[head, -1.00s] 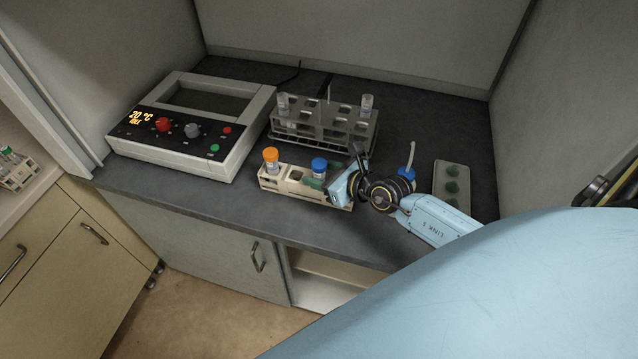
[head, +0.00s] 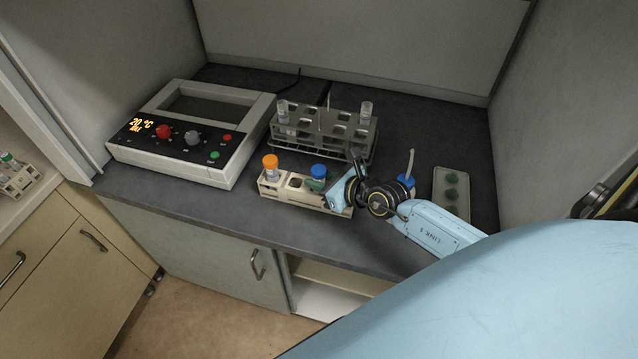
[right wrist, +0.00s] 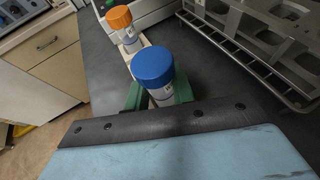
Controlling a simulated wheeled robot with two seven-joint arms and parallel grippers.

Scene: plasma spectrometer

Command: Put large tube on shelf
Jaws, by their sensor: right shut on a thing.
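A large tube with a blue cap (head: 318,171) stands in the cream holder (head: 268,190) near the counter's front edge. My right gripper (head: 315,184) reaches it from the right, low over the holder. Its green fingers are shut on this tube below the cap. In the right wrist view the blue cap (right wrist: 153,66) sits between the green fingers (right wrist: 160,97). A second large tube with an orange cap (head: 270,161) stands at the holder's left end; it also shows in the right wrist view (right wrist: 119,18). My left gripper is not in view.
A grey metal rack (head: 322,130) with small tubes stands just behind the holder. A white heating device (head: 192,150) is at left. Cabinets are below the counter.

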